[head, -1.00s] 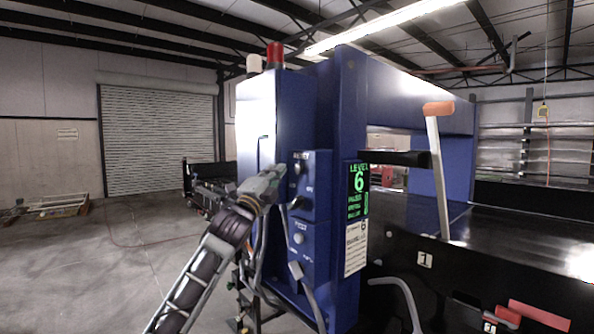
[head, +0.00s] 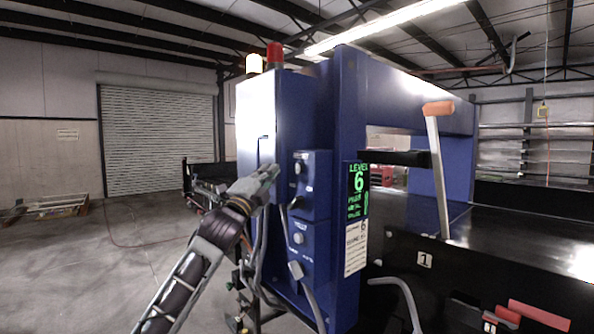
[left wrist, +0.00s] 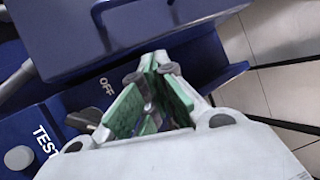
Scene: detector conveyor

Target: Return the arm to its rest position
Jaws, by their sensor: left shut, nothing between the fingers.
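My left gripper (head: 272,172) is shut and empty, in front of the blue control box of the detector. In the left wrist view the closed fingers with green pads (left wrist: 150,75) are close to the panel, near the "OFF" and "TEST" labels. The fingers look apart from the controls. My right gripper is not in view.
The tall blue detector frame (head: 346,120) has a green "LEVEL 6" display (head: 357,185) on it. A black conveyor (head: 500,228) runs to the right, with an orange-topped lever (head: 437,165) standing at its near side. Open concrete floor (head: 110,255) lies to the left.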

